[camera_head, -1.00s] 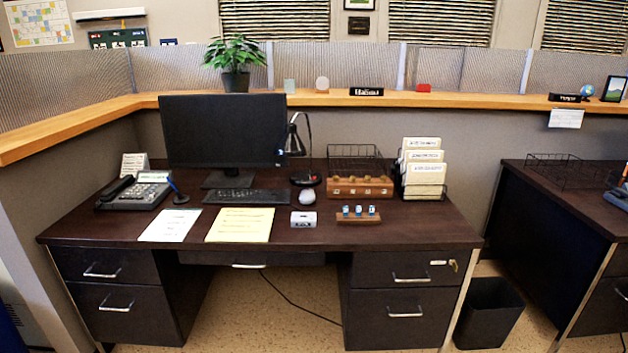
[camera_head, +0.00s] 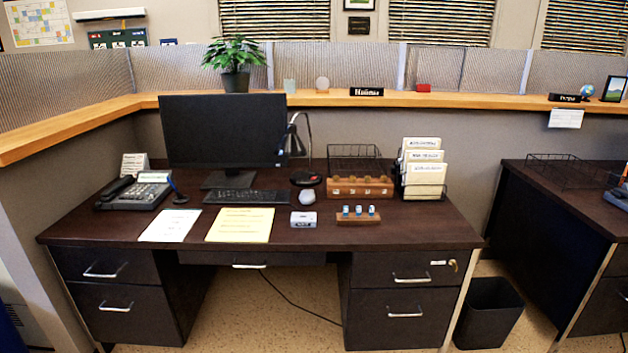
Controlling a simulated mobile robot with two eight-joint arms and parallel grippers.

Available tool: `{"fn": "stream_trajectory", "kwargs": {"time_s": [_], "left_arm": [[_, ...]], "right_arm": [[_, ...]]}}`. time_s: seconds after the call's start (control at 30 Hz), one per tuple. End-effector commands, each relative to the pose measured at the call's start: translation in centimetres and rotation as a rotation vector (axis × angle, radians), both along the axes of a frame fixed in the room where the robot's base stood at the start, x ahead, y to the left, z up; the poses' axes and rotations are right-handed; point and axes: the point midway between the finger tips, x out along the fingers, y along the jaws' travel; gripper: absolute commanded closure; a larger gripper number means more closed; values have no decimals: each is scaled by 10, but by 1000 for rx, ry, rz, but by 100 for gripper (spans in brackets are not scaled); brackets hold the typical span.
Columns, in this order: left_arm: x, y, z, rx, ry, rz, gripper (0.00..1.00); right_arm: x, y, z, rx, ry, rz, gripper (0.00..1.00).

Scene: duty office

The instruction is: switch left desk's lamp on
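A dark desk lamp stands on the left desk (camera_head: 110,222), just right of the black monitor (camera_head: 222,130). Its curved thin arm (camera_head: 309,133) rises beside the monitor's right edge. Its dark head (camera_head: 295,144) is hard to make out against the monitor. Its round dark base (camera_head: 305,179) sits behind the white mouse (camera_head: 307,197), with a small reddish spot on it. I see no clear glow or pool of light from the lamp. Neither of my grippers is in view.
A wooden block (camera_head: 360,188) and a file rack (camera_head: 425,178) stand right of the lamp base. A keyboard (camera_head: 246,196), papers (camera_head: 240,226), a small grey box (camera_head: 303,219) and a phone (camera_head: 134,192) are on the desk. A waste bin (camera_head: 488,312) stands right of it.

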Motion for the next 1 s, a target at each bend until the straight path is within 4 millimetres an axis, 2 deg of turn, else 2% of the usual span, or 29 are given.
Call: {"fn": "stream_trajectory", "kwargs": {"time_s": [0.47,0.73,1.0], "left_arm": [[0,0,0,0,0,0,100],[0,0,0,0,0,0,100],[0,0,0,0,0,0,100]], "right_arm": [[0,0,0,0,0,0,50],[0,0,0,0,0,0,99],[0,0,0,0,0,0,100]]}}
